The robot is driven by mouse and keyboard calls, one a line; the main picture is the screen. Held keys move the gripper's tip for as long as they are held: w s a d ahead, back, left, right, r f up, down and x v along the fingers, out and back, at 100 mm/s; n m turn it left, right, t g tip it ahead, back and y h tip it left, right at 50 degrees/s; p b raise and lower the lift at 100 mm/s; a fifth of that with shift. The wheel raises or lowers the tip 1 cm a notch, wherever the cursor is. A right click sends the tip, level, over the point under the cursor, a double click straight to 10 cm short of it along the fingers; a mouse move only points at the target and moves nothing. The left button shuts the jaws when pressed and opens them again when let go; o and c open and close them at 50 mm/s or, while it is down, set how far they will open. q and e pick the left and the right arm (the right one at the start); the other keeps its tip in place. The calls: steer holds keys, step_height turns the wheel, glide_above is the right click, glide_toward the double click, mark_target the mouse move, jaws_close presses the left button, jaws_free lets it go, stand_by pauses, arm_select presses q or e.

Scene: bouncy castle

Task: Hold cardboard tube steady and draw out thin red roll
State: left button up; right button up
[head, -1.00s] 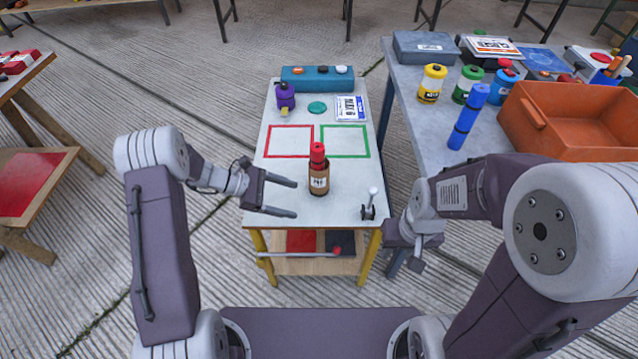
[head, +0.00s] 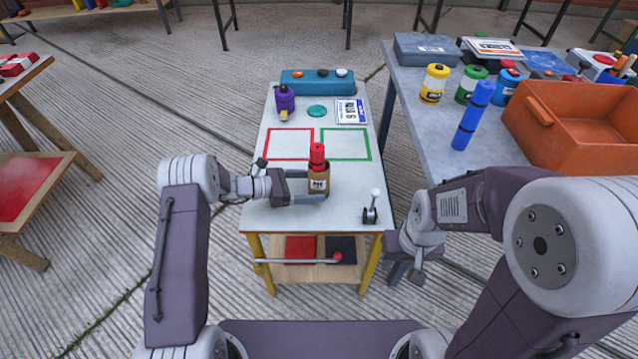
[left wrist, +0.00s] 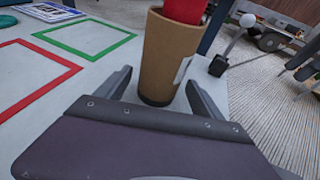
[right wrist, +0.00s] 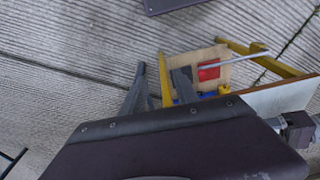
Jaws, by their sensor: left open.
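The brown cardboard tube (head: 319,184) stands upright on the small white table, with a label on its side. The thin red roll (head: 317,155) sticks up out of its top. In the left wrist view the tube (left wrist: 166,55) stands just beyond and between my fingertips, and the red roll (left wrist: 186,10) shows at its top. My left gripper (head: 312,187) is open, its fingers reaching to either side of the tube, which they do not grip. My right gripper (head: 415,266) hangs low beside the table's right edge. In the right wrist view its fingers (right wrist: 160,85) are apart and empty.
A small lever with a white knob (head: 373,202) stands at the table's front right corner. Red and green outlined squares (head: 345,144) lie empty behind the tube. A purple container (head: 285,99) stands farther back. A grey table (head: 425,135) at right holds an orange bin (head: 575,125).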

arm_select(q)
steer(key=shift+x, duration=0.8)
